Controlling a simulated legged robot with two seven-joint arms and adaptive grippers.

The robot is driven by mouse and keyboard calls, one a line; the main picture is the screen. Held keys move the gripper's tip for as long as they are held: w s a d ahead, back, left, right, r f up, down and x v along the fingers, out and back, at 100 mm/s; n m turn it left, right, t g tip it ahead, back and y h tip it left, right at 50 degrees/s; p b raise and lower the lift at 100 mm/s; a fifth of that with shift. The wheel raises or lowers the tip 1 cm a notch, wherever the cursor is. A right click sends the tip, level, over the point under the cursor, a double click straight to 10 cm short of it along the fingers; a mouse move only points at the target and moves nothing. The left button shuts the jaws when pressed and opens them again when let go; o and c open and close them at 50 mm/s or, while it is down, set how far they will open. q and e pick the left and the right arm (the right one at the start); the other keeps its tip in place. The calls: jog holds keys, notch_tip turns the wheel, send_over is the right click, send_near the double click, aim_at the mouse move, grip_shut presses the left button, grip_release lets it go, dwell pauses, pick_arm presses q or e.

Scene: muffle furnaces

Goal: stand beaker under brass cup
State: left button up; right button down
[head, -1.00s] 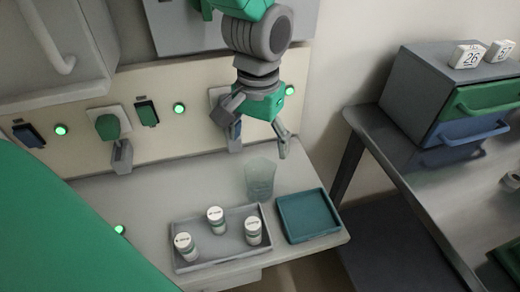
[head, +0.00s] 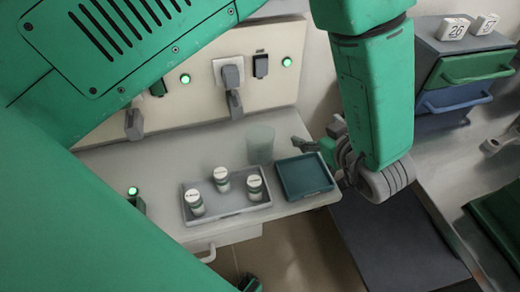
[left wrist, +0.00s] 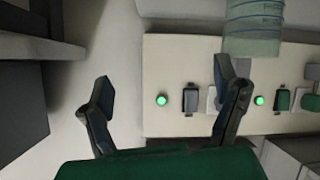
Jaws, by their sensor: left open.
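No brass cup shows in these views.
A grey tray (head: 233,210) with three white-capped vials (head: 222,179) sits at the front of the bench. A teal tray (head: 304,176) sits at its right edge. A wall panel (head: 205,105) with sockets and green lights is behind.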

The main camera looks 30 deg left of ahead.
pick_arm(q)
jog(key=s+n+g+y, duration=0.1)
jog(key=s+g+y, duration=0.25)
jog(key=s, duration=0.55)
send_near(252, 131)
jog(key=a, duration=0.1)
jog(key=shift+t+y, duration=0.25)
jog(key=x, duration=0.2)
jog(key=b+x, duration=0.1)
jog(key=x, duration=0.2)
jog(key=shift+w+d+f+b, duration=0.1)
jog(key=shift+f+b, duration=0.2)
jog(key=shift+f, duration=0.1)
jog(key=shift+w+a, duration=0.1)
jog(key=shift+a, duration=0.3)
pick_arm(e)
jog(key=shift+s+d+f, duration=0.15)
jog(key=shift+s+f, duration=0.35)
jog(key=shift+f, duration=0.2)
